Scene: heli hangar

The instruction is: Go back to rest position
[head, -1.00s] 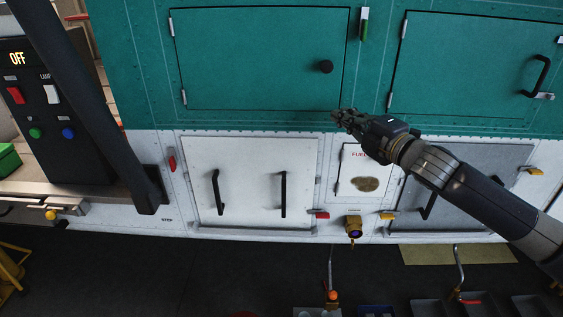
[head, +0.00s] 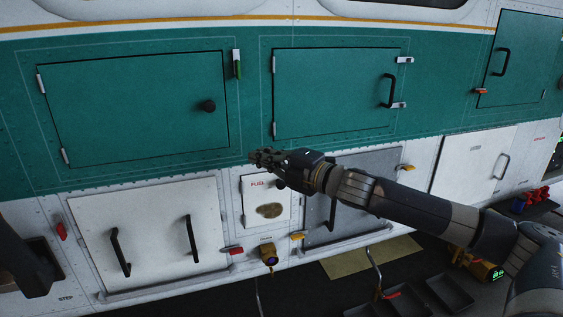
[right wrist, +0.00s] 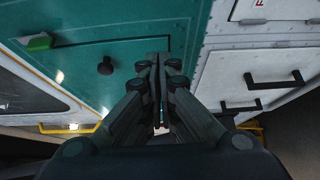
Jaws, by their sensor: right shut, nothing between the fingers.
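My right gripper (head: 262,157) is in front of the helicopter's side in the head view, near the border of the green and white panels, just above the fuel panel (head: 266,203). It is shut and empty. In the right wrist view its fingers (right wrist: 158,62) are together and point at the green panel, with nothing between them. The arm comes in from the lower right.
A green door (head: 135,108) with a black knob (head: 208,106) and another green door (head: 330,92) are closed. Below are a white door (head: 150,236) with two black handles and a grey door (head: 365,190). Trays (head: 450,292) lie at the lower right.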

